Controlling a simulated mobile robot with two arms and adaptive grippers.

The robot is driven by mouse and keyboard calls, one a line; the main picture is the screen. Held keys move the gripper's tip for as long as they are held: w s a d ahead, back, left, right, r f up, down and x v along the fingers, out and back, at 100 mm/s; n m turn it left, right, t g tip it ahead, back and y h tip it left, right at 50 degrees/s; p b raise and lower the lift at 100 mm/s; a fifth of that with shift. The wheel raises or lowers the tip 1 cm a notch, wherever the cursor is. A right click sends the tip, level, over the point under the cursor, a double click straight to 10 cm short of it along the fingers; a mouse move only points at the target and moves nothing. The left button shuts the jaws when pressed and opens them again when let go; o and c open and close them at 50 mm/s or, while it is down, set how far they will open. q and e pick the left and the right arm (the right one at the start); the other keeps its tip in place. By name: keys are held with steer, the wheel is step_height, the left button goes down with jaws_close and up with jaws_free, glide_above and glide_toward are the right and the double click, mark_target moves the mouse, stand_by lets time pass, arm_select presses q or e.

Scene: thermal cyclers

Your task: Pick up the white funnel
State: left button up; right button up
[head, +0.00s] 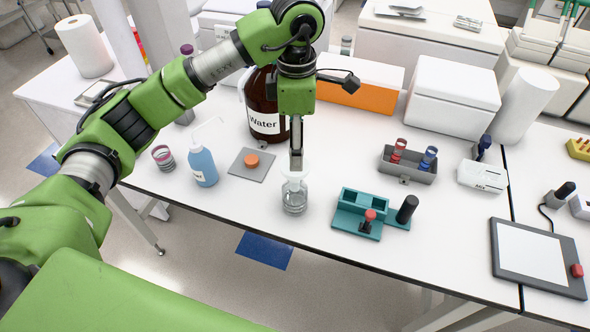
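The white funnel (294,177) sits in the mouth of a small clear glass flask (294,200) near the front edge of the white table. My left gripper (296,162) points straight down right over the funnel, its fingertips at or just above the funnel's rim. The fingers are seen edge-on and overlap, so I cannot tell whether they are open, or whether they touch the funnel. My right gripper is out of view.
A brown bottle labelled Water (263,105) stands close behind the gripper. A grey plate with an orange disc (252,161) and a blue wash bottle (202,165) are to the left. A teal rack (349,215) is to the right, with a grey tube tray (408,168) beyond.

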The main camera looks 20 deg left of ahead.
mark_target(295, 177)
arm_select(q)
steer(key=shift+f, duration=0.85)
steer(key=shift+s+f+p, duration=0.15)
steer(key=shift+f+p, duration=0.35)
steer(key=shift+p, duration=0.2)
step_height(295, 177, down, 3)
steer(key=shift+f+p, duration=0.15)
steer(key=shift+p, duration=0.9)
steer(key=shift+a+f, duration=0.1)
steer(key=shift+f, duration=0.5)
steer(key=c, duration=0.9)
